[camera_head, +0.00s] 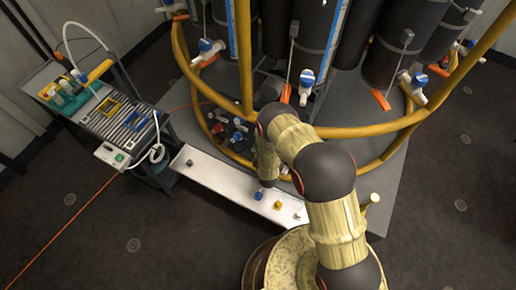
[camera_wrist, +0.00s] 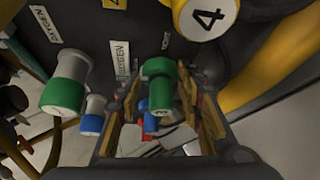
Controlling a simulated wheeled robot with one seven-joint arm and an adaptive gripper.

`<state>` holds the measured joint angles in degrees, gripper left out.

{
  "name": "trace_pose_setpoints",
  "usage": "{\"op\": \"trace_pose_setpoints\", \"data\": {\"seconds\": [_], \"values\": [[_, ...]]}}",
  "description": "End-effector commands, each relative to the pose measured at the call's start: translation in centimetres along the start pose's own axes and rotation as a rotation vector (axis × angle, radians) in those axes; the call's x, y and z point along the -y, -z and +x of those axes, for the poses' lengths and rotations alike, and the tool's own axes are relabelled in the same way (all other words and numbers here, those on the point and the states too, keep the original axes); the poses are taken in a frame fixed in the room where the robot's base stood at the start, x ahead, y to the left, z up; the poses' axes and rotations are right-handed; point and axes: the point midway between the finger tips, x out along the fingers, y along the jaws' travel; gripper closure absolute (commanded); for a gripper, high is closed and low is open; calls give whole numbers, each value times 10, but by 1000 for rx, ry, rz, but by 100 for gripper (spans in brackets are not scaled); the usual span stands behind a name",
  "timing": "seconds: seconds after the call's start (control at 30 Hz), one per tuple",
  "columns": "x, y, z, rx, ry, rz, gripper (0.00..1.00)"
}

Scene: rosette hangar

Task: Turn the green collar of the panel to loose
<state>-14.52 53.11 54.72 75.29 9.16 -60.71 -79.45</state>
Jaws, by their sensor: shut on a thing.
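In the wrist view my gripper (camera_wrist: 160,98) has its two brass-coloured fingers on either side of a green collar (camera_wrist: 159,70) on the dark panel (camera_wrist: 160,22). The jaws are shut on this collar. A blue-ended fitting shows below it, between the fingers. A second green collar (camera_wrist: 64,95) with a pale body is at the left, apart from the fingers. In the head view my arm hides the gripper's fingertips and the held collar. How far the collar is turned cannot be told.
Near the left finger is a blue-ended fitting (camera_wrist: 93,115). In the head view, yellow rails (camera_head: 330,132) surround the cylinders, and a white bench (camera_head: 215,175) stands in front.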

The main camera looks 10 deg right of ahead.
Motion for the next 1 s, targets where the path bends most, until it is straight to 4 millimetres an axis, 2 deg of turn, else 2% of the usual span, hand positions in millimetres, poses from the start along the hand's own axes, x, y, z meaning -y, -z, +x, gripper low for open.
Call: {"op": "trace_pose_setpoints", "data": {"seconds": [0.5, 0.53, 0.83, 1.0], "values": [[0, 1, 0, -2, 9, -16, 88], [0, 1, 0, -2, 9, -16, 62], [0, 0, 0, -1, 9, -14, 45], [0, 0, 0, 0, 9, -14, 45]]}}
